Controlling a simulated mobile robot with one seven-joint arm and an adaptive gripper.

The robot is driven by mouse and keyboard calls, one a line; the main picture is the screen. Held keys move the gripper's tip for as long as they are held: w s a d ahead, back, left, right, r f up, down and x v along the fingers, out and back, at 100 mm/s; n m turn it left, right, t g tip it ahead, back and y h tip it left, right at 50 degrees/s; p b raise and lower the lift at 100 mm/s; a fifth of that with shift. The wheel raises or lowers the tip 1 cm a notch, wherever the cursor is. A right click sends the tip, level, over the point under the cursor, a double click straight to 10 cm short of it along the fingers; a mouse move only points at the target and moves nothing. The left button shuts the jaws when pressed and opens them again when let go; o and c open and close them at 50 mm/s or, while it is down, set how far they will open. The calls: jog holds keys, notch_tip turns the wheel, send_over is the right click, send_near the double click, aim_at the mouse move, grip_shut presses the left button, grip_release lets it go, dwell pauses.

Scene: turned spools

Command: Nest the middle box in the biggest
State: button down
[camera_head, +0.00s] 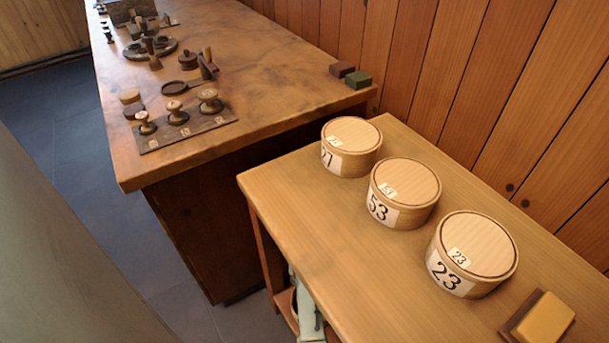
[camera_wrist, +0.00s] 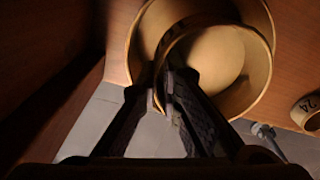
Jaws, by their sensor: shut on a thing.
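In the wrist view, my gripper (camera_wrist: 164,90) is shut on the near-left wall of a pale, round, open wooden box, the middle box (camera_wrist: 214,58). A larger round open box, the biggest (camera_wrist: 136,42), shows around and behind it, with its wall past the left and top of the smaller one. The smaller box overlaps the larger one's opening toward the lower right. I cannot tell whether it is inside or still above the rim. My fingers hide part of both walls. In the head view neither open box nor my gripper can be made out.
A small round box marked 24 (camera_wrist: 308,112) stands at the wrist view's right edge. In the head view, lidded round boxes marked 53 (camera_head: 405,194) and 23 (camera_head: 473,254), and another (camera_head: 351,147), stand on a wooden table (camera_head: 325,235) beside a block (camera_head: 544,320).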

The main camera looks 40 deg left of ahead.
jog(key=c, duration=1.7)
grip_release()
jog(key=shift+o, duration=0.2)
jog(key=o, duration=0.4)
jog(key=shift+c, duration=0.2)
jog(key=shift+r, duration=0.2)
jog(key=shift+r+p, duration=0.35)
jog(key=shift+p, duration=0.25)
jog(key=shift+r+p, duration=0.3)
jog(key=shift+p, duration=0.05)
notch_tip(320, 180, up, 7)
jog(key=p, duration=0.4)
